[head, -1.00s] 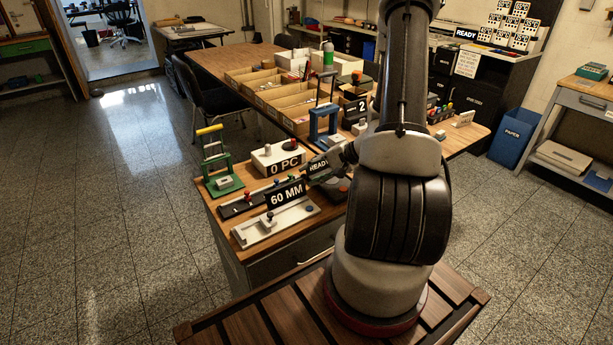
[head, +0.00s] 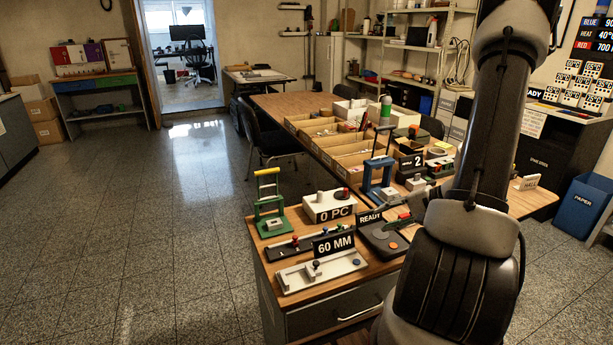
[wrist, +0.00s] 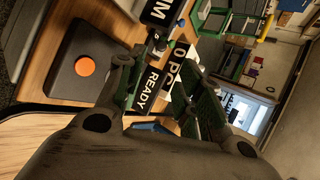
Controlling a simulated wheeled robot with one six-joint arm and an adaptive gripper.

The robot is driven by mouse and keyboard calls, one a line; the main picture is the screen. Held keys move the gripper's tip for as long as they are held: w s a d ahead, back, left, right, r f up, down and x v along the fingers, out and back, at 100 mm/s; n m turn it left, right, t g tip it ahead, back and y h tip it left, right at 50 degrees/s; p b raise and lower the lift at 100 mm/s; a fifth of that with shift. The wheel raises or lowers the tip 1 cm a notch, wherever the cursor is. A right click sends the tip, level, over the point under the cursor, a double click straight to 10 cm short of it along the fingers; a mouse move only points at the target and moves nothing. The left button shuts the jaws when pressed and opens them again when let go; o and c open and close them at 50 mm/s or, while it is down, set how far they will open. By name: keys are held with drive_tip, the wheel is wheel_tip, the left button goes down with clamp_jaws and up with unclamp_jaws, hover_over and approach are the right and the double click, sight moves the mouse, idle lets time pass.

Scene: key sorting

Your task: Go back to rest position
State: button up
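My gripper (wrist: 160,95) is open and empty in the wrist view, with a clear gap between its two green-padded fingers. The READY sign (wrist: 150,88) and the 0 PC box (wrist: 182,62) show beyond that gap. In the head view my arm reaches down at the right, and my gripper (head: 398,222) is small and partly hidden over the right part of the wooden workbench (head: 282,303). It appears above or beside a dark flat device with an orange button (head: 392,246). That device shows at the left of the wrist view (wrist: 86,67).
A 60 MM sign (head: 334,246), a grey slide fixture (head: 320,270), a green stand (head: 269,205) and a blue press (head: 378,175) crowd the bench. Wooden trays (head: 365,150) stand on the table behind. A blue paper bin (head: 582,208) stands right. The floor at left is clear.

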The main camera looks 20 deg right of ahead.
drive_tip(key=s+a+r+n+g, duration=0.1)
drive_tip(key=s+a+r+g, duration=0.1)
drive_tip(key=s+r+g, duration=0.35)
drive_tip(key=s+a+r+n+g, duration=0.1)
drive_tip(key=s+a+r+g, duration=0.15)
drive_tip(key=s, duration=0.55)
drive_tip(key=a+r+n+t+h, duration=0.2)
drive_tip(key=r+n, duration=0.3)
drive_tip(key=r, duration=0.3)
drive_tip(key=s+a+r+n+t+h, duration=0.1)
drive_tip(key=a+r+n+h, duration=0.3)
drive_tip(key=r, duration=0.5)
drive_tip(key=shift+s+a+n+t, duration=0.3)
drive_tip(key=shift+a+n+t, duration=0.2)
drive_tip(key=shift+n+t, duration=0.3)
drive_tip(key=shift+d+r, duration=0.1)
